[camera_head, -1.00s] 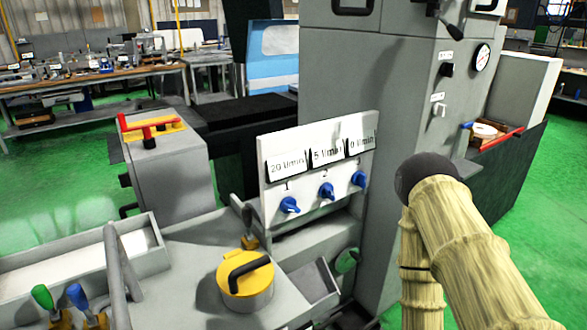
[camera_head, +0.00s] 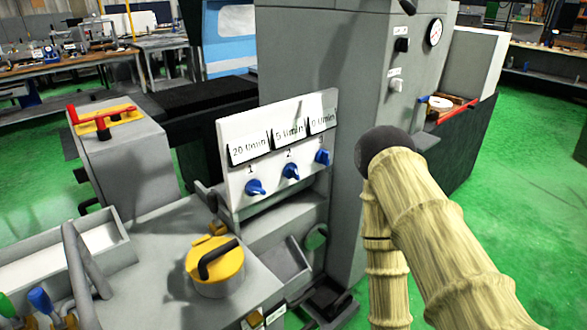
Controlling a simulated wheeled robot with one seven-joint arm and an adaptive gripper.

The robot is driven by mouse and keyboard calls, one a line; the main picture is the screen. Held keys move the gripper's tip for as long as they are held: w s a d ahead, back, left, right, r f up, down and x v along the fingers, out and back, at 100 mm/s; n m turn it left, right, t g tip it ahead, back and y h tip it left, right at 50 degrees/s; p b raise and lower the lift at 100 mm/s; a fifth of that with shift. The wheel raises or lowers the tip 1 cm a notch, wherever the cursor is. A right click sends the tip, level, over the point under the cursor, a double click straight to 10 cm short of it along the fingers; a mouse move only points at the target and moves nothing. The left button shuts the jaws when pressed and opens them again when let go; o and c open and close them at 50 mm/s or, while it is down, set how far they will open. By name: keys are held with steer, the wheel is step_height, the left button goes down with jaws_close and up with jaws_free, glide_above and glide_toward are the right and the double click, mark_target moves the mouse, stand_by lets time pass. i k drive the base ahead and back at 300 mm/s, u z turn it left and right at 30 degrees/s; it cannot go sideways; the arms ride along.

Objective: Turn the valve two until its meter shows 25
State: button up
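A white valve panel (camera_head: 234,188) stands on the grinder, left of the middle of the head view. It carries three blue valves in a row, numbered below their meters. Valve two (camera_head: 290,171) is the middle one, and its meter (camera_head: 289,132) reads 5 l/min. Valve one (camera_head: 255,187) sits under a meter (camera_head: 248,147) that reads 20 l/min. Valve three (camera_head: 322,157) sits under a meter (camera_head: 322,120) that reads 0 l/min. My arm, in a tan cover, rises at the right, apart from the panel. My gripper is not in view.
A yellow-topped round cap (camera_head: 222,266) with a black handle sits in front of the panel. A red lever (camera_head: 100,122) is on the grey block at left. Blue and green levers stand at lower left. The grey cabinet (camera_head: 310,75) rises behind the panel. Green floor (camera_head: 530,140) is open at right.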

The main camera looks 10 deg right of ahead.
mark_target(290, 171)
steer(key=z, duration=0.05)
steer(key=k, duration=0.55)
steer(key=z, duration=0.5)
steer(key=i, duration=1.2)
steer(key=u, duration=0.5)
